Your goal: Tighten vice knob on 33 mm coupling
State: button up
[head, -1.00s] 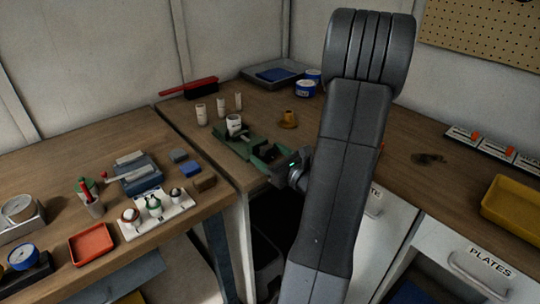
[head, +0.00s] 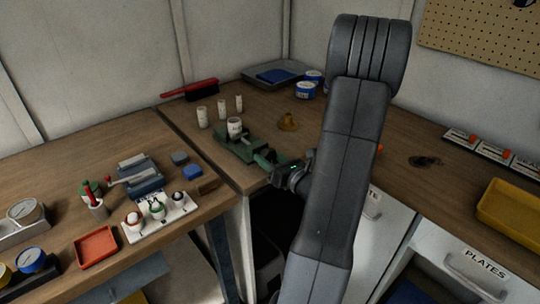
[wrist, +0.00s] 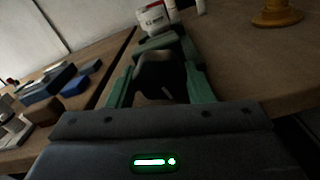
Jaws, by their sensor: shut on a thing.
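A green vice (head: 236,145) stands on the far bench near its front edge. A white coupling (head: 235,127) with dark print stands upright at the vice's far end; its size marking is too small to read. It also shows at the top of the wrist view (wrist: 153,19). My gripper (head: 266,160) reaches the vice's near end from the right. In the wrist view, its two green-looking fingers are closed around a dark part between them, which appears to be the vice knob (wrist: 160,72).
Several white cylinders (head: 202,117) stand behind the vice. A yellow-brown flanged part (head: 287,123) sits to its right. A red brush (head: 200,88) and a grey tray (head: 275,74) lie at the back. The left bench (head: 125,202) holds blocks, an orange tray (head: 96,247) and gauges.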

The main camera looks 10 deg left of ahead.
jog(key=o, duration=1)
jog(key=b+v, duration=0.1)
jog(key=v, duration=1.3)
jog(key=shift+a, duration=0.1)
